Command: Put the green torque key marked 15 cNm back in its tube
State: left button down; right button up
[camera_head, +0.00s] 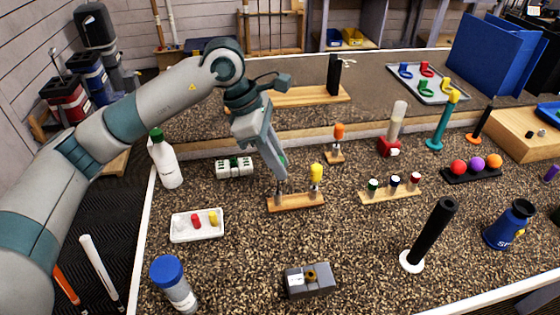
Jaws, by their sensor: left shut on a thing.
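My left gripper (281,176) points down over the left end of a small wooden rack (296,203). It is shut on what looks like the green torque key (283,160), of which only a sliver of green shows between the fingers; its marking cannot be read. A metal tube (279,190) stands on the rack right below the fingertips. Whether the key's shaft is inside this tube is hidden. A yellow-handled key (317,173) stands upright in the rack's right tube. My right gripper is not in view.
A white tray (197,226) with small coloured pieces lies front left. A rack with green, dark and red caps (390,194) stands to the right. An orange-topped key (339,133) stands behind. A grey block (310,280) and a black grip (430,235) are in front.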

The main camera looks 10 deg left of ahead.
pick_arm(q)
jog(key=shift+b, duration=0.75)
dwell(1.6)
jog(key=shift+s+f+b, duration=0.1)
jog(key=shift+f+b, duration=0.85)
jog(key=shift+b, duration=0.05)
jog(key=shift+s+a+f+b, duration=0.1)
jog(key=shift+s+f+b, duration=0.15)
jog(key=shift+b, duration=0.15)
jog(key=shift+s+f+b, duration=0.2)
jog(key=shift+f+b, duration=0.1)
jog(key=shift+b, duration=0.1)
jog(key=c, duration=1.5)
grip_release()
jog(key=shift+s+a, duration=0.1)
jog(key=shift+s, duration=0.05)
jog(key=shift+r, duration=0.1)
